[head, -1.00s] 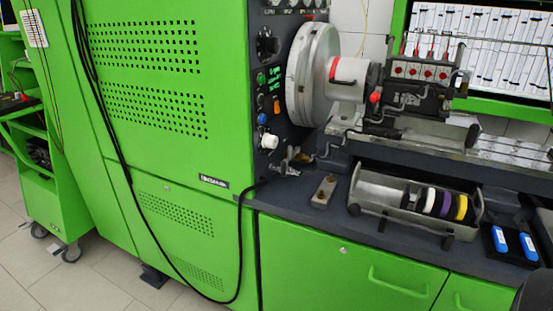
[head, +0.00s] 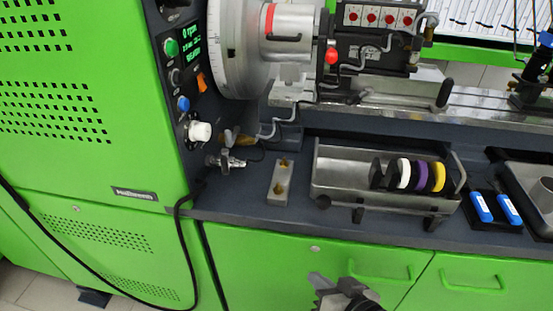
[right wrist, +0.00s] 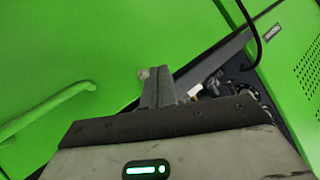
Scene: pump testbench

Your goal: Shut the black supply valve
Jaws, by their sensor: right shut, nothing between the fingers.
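A small metal valve fitting (head: 226,160) sits at the bench's left end, beside the foot of the green cabinet's dark control panel. A brass-coloured part is just above it. I cannot make out a black handle or its position. The fitting shows partly in the right wrist view (right wrist: 212,86), beyond my fingers. My right gripper (head: 320,282) is at the bottom of the head view, in front of the green drawers, lower in the picture than the valve and apart from it. In the right wrist view its fingers (right wrist: 158,86) are together and empty. My left gripper is not in view.
A black cable (head: 190,240) hangs in a loop from the bench's left corner. A flat metal block (head: 280,182) lies right of the valve. A metal tray (head: 335,185) holds coloured discs. Green drawer handles (head: 380,277) face the front. The pump bench stands behind.

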